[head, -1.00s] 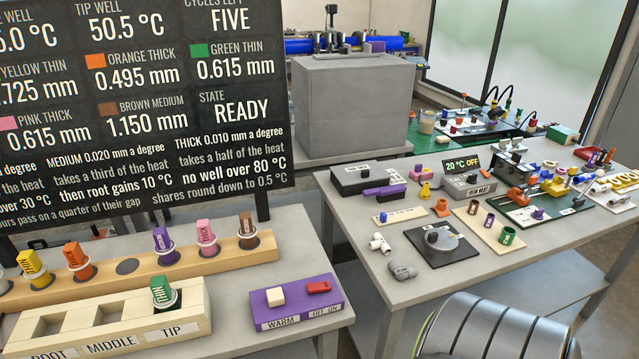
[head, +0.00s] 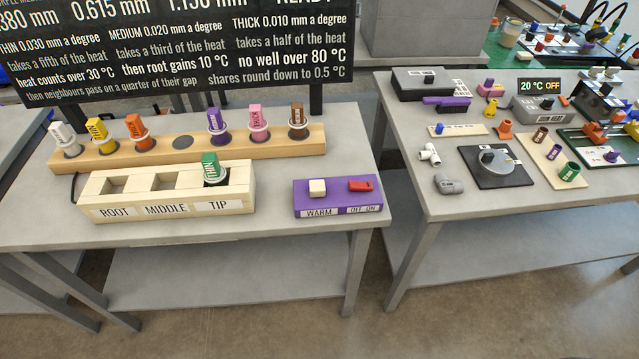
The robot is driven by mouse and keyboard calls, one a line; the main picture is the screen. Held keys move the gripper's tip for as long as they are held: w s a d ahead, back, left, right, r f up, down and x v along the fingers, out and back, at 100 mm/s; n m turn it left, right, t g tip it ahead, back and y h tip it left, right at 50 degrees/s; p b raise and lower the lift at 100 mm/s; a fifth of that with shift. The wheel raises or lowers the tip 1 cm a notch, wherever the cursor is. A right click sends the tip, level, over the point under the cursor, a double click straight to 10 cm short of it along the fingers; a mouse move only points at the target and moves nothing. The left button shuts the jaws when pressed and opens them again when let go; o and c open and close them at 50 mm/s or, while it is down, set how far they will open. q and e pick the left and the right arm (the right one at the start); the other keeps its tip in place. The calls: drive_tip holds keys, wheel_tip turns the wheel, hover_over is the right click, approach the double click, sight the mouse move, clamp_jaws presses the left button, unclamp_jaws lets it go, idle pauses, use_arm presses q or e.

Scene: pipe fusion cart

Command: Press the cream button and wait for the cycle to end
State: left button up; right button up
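The cream button (head: 317,187) sits on the left half of a purple box (head: 338,210), above its WARM label. A red rocker switch (head: 360,184) sits on the box's right half, above an OFF ON label. The box lies on the right end of the left table. Just left of it is a cream wooden block (head: 130,212) with wells labelled ROOT, MIDDLE and TIP. A green THIN plug (head: 210,168) stands in the TIP well; the other two wells look empty. Neither of my grippers is in view.
A wooden rack (head: 282,147) behind the block holds several coloured plugs and one empty hole. A dark display board (head: 180,50) stands behind it. A second table (head: 440,205) with many small parts is at the right, across a gap.

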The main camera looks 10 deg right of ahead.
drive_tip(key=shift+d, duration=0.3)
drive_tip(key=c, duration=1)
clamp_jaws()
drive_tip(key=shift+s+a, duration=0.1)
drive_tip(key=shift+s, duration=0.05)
